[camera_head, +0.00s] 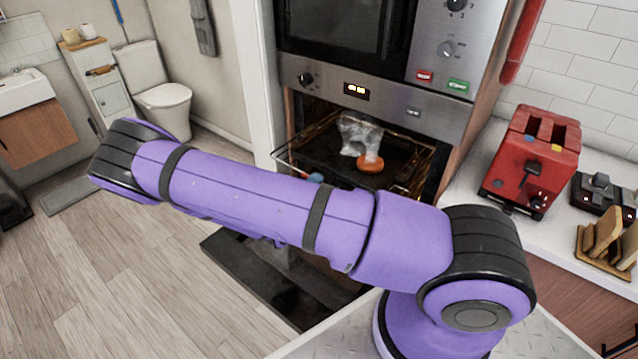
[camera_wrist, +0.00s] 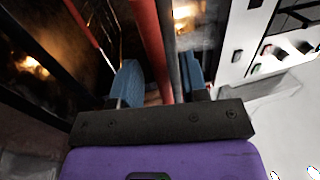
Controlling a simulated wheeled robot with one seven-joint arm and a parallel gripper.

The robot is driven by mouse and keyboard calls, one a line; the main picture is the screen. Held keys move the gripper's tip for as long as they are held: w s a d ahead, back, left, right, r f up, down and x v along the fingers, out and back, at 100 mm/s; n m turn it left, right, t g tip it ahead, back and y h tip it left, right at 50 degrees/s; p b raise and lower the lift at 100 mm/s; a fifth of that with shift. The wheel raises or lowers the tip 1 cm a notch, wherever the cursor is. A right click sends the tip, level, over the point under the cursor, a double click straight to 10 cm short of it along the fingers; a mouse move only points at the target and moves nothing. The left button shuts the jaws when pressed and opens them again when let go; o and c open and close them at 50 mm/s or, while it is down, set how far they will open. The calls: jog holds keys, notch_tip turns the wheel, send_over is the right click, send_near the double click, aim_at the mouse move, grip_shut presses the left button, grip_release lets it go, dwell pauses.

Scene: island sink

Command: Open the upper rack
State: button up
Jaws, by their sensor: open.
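The oven (camera_head: 385,95) is open, with its dark door (camera_head: 265,285) folded down. Inside, near the top, is the upper rack with a dark tray surface (camera_head: 345,160); its thin wire rail (camera_head: 288,163) shows at the left. A clear crumpled-looking item and an orange item rest on it. My gripper (camera_head: 315,178) is mostly hidden behind my purple arm; a blue fingertip shows at the rack's front edge. In the wrist view my gripper (camera_wrist: 160,85) has its blue fingers apart, with a reddish bar (camera_wrist: 148,40) running between them. I cannot tell whether they touch it.
A red toaster (camera_head: 530,160) and a toast holder (camera_head: 605,245) stand on the counter at right. The open door lies below my arm. The wooden floor (camera_head: 130,270) at left is clear. A toilet (camera_head: 160,90) stands at the far left.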

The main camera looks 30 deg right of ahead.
jog(key=v, duration=0.9)
jog(key=shift+a, duration=0.2)
jog(key=shift+s, duration=0.1)
jog(key=s+d+r+m+g+y, duration=0.1)
jog(key=s+r+m+g+y, duration=0.2)
jog(key=r+m, duration=0.5)
jog(key=s+d+r+m+g+y, duration=0.15)
jog(key=r+m+g+y, duration=0.25)
jog(key=r+m, duration=0.45)
jog(key=s+r+m+g+y, duration=0.2)
jog(key=r+m+g+y, duration=0.15)
jog(key=r+m, duration=0.4)
jog(key=s+a+r+m+t+y, duration=0.1)
jog(key=s+r+m+t+y, duration=0.7)
jog(key=s+r+m, duration=0.7)
notch_tip(320, 180, up, 5)
jog(key=shift+s+r+m+t, duration=0.1)
jog(key=shift+s+m+t, duration=0.45)
jog(key=shift+s, duration=0.55)
